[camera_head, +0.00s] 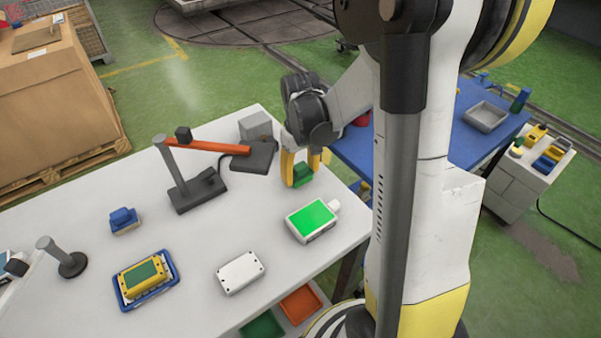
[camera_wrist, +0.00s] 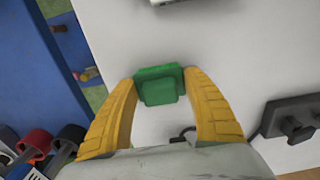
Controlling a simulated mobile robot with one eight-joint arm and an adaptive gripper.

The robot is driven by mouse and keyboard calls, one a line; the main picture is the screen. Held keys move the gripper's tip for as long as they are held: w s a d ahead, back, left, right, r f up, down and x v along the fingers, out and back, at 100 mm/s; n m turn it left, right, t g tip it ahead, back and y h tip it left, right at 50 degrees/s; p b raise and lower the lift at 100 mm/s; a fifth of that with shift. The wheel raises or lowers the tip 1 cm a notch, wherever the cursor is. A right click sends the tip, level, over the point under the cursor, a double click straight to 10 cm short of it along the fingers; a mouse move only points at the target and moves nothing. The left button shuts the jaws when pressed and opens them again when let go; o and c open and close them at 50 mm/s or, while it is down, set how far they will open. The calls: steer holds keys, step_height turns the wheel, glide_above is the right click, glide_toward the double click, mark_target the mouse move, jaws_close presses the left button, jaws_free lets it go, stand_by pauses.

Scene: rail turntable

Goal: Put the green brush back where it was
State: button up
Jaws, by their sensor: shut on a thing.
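The green brush (camera_head: 302,175) is a small block with a raised part, at the far right end of the white table (camera_head: 190,300). My gripper (camera_head: 303,166) is over that end, its yellow fingers pointing down and shut on the brush. In the wrist view the brush (camera_wrist: 158,84) sits between the two finger tips of my gripper (camera_wrist: 160,95). The brush is at or just above the tabletop; I cannot tell whether it touches. A similar blue brush (camera_head: 123,220) stands on the left of the table.
A white device with a green screen (camera_head: 312,220) lies in front of my gripper. A lamp-like stand with an orange arm (camera_head: 207,146) and a grey box (camera_head: 255,125) are to its left. A white box (camera_head: 240,272) and a yellow case (camera_head: 143,277) lie nearer. A blue table (camera_head: 455,140) adjoins at right.

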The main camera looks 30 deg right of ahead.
mark_target(301, 166)
steer(key=shift+f, duration=0.15)
steer(key=o, duration=1.2)
step_height(301, 166, up, 12)
steer(key=p, duration=0.4)
steer(key=shift+r+p, duration=0.2)
steer(key=shift+p, duration=0.1)
